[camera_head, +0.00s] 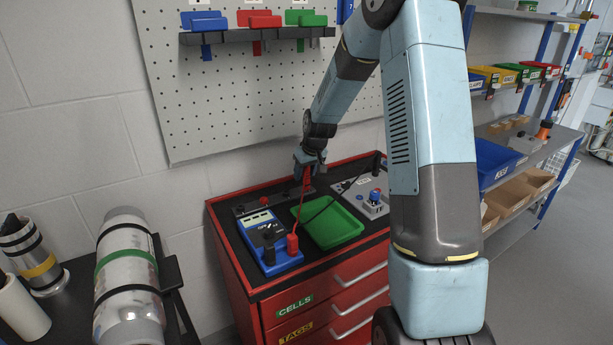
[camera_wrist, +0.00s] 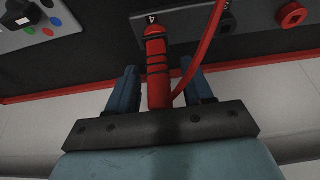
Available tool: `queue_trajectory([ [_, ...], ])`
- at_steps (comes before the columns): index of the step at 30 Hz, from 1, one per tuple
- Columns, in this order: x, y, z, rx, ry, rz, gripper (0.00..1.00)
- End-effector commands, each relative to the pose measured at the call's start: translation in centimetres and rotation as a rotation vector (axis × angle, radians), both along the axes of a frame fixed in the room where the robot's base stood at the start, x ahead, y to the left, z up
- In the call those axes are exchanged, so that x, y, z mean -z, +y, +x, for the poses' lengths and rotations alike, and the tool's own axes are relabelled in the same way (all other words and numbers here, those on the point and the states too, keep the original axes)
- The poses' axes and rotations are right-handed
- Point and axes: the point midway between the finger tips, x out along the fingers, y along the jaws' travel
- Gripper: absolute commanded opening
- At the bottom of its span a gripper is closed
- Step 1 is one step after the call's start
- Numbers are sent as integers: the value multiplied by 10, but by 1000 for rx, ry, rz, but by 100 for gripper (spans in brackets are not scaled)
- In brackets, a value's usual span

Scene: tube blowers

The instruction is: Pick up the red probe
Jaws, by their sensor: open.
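The red probe (camera_wrist: 157,68) has a ribbed red handle and a red lead. In the wrist view it lies between the two blue fingers of my gripper (camera_wrist: 159,67), with a narrow gap on each side. The gripper is open around it. The probe's far end meets a dark panel strip (camera_wrist: 190,20) beside a "4" label; its tip is hidden. In the head view my gripper (camera_head: 309,160) is over the back of the red cabinet. The red lead (camera_head: 299,212) runs down to a red plug on the blue meter (camera_head: 259,240).
A green tray (camera_head: 329,222) sits right of the meter. A black lead crosses above it towards a black probe (camera_head: 376,161) at the right. A grey box with a blue knob (camera_head: 374,196) stands there too. The pegboard (camera_head: 240,110) rises close behind my gripper.

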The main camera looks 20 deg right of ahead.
Motion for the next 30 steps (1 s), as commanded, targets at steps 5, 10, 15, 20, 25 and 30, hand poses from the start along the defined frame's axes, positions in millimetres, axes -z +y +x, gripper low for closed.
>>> queue_trajectory([
  [5,0,0,0,0,0,0,42],
  [10,0,0,0,0,0,0,26],
  [15,0,0,0,0,0,0,10],
  [20,0,0,0,0,0,0,0],
  [25,-1,0,0,0,0,0,0],
  [30,-7,0,0,0,-2,1,0],
])
